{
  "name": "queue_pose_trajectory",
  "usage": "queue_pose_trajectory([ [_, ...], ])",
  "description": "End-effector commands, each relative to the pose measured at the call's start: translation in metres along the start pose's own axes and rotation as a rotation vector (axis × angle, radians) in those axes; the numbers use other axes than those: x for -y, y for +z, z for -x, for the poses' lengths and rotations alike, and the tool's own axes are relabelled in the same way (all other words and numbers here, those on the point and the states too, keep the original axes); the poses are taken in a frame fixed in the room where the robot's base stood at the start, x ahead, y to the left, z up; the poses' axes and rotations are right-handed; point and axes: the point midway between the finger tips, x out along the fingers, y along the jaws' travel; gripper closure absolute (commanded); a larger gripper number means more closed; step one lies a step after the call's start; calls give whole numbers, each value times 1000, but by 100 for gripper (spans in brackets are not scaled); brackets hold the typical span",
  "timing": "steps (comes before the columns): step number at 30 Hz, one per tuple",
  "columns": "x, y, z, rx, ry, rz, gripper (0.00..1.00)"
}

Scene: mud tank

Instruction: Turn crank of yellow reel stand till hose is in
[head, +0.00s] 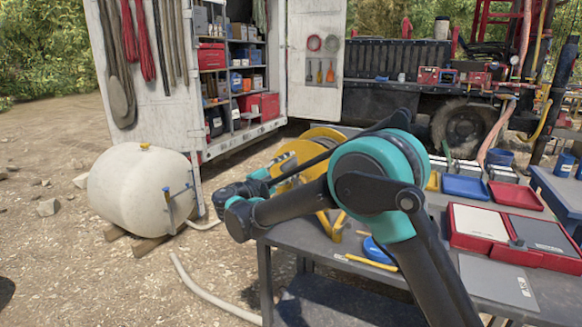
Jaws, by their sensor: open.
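The yellow reel stand (310,146) stands on the grey table, partly behind my arm. Its round yellow side and a yellow leg show. My dark arm with teal joints crosses in front of it, bending at a large teal joint to the right of the reel and at a smaller one to its left. The crank cannot be picked out. A pale hose (205,290) lies on the gravel left of the table; whether it runs to the reel is hidden.
The grey table (285,235) carries a blue disc (378,250), a yellow stick (370,262), a blue tray (465,187) and a red case (475,252) on the right. A white tank (135,190) rests on wood at left. An open shelved trailer (170,110) stands behind. Gravel at lower left is mostly clear.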

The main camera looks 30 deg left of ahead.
Motion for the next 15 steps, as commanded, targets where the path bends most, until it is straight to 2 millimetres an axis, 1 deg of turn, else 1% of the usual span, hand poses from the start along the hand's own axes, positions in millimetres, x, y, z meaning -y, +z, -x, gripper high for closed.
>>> queue_pose_trajectory([
  [5, 1, 1, 18, 3, -2, -1, 57],
  [15, 0, 1, 86, 3, -2, -1, 57],
])
